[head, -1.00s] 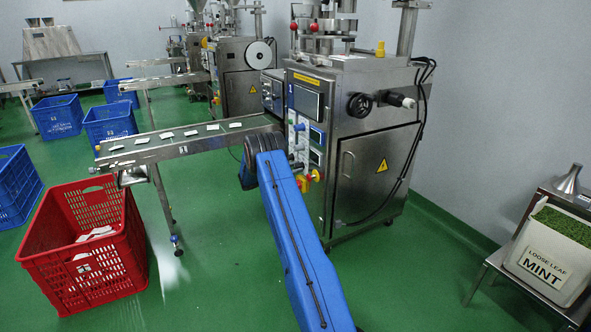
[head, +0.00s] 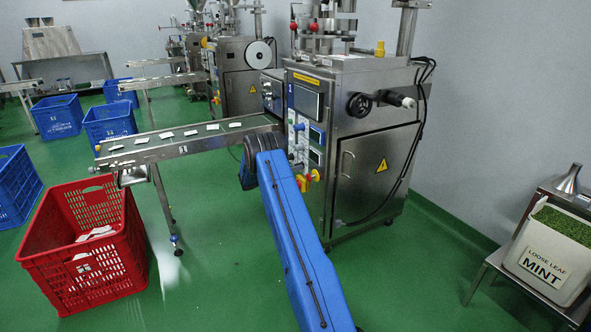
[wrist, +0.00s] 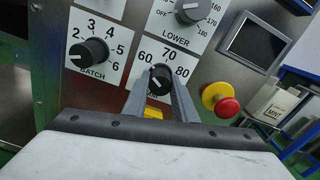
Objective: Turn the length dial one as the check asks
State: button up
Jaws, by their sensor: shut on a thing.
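In the wrist view a black dial (wrist: 160,73) stands on a white plate marked 60, 70 and 80. Its lower label is hidden by my fingers, so I cannot read its name. My gripper (wrist: 158,86) is shut on this dial, one finger on each side. I cannot make out exactly which number its pointer faces. In the head view my blue arm reaches to the front panel (head: 302,135) of the steel packing machine (head: 350,145) and my gripper is hidden there.
The batch dial (wrist: 88,54) is at the left, the lower dial (wrist: 188,10) above. A red and yellow stop button (wrist: 222,100) is close to my right finger. The conveyor (head: 180,146) runs left from the machine; a red crate (head: 85,270) stands below its end.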

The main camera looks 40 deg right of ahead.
jog(key=shift+a+f+n, duration=0.1)
jog(key=shift+n, duration=0.2)
jog(key=o, duration=1)
jog(key=shift+o, duration=0.2)
jog(key=shift+a, duration=0.1)
jog(key=v, duration=1.7)
jog(key=shift+a, duration=0.15)
